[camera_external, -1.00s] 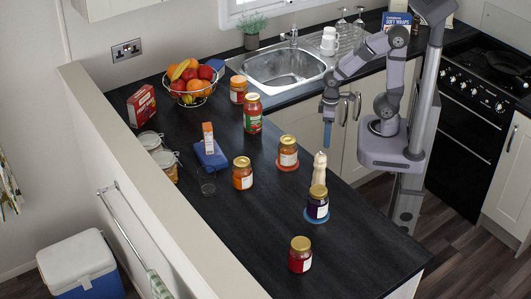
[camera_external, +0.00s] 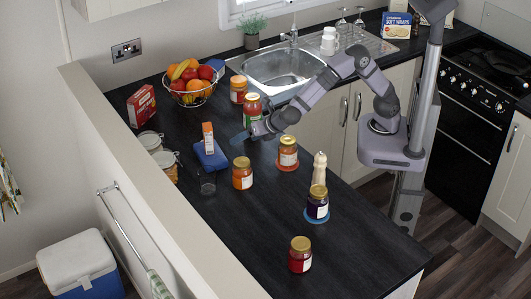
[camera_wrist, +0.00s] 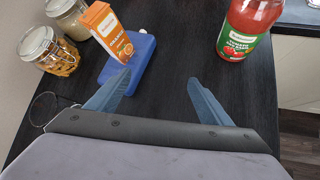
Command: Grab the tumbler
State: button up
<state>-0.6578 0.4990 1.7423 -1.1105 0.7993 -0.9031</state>
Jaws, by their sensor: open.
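The tumbler is a small clear glass (camera_external: 207,182) on the dark counter, just in front of a blue box (camera_external: 210,155). In the wrist view part of a clear round rim, likely the tumbler (camera_wrist: 42,100), shows at the left, partly hidden behind my gripper. My gripper (camera_external: 239,137) is above the counter, up and to the right of the tumbler in the external view.
A tomato sauce jar (camera_wrist: 246,25) stands ahead to the right. An orange jar (camera_external: 242,175) is right of the tumbler, and clip-top jars (camera_external: 166,165) are to its left. The near counter has free room.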

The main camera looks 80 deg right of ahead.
aim_at(211, 170)
jog(key=w+a+r+n+t+y, duration=0.15)
jog(key=a+n, duration=0.35)
jog(key=a, duration=0.5)
jog(key=a+r+n+t+y, duration=0.2)
jog(key=a+n+t, duration=0.15)
jog(key=a, duration=0.65)
jog(key=shift+n+g, duration=0.35)
jog(key=shift+g, duration=0.05)
jog(key=shift+f+p+x, duration=0.15)
jog(key=shift+p+x, duration=0.7)
jog(key=shift+x, duration=1.15)
jog(key=shift+f+p+x, duration=0.15)
jog(key=shift+p+x, duration=0.65)
jog(key=shift+x, duration=1.2)
jog(key=shift+s+a, duration=0.1)
jog(key=shift+s, duration=0.05)
jog(key=shift+r, duration=0.1)
jog(key=c, duration=1.7)
jog(key=shift+r, duration=0.1)
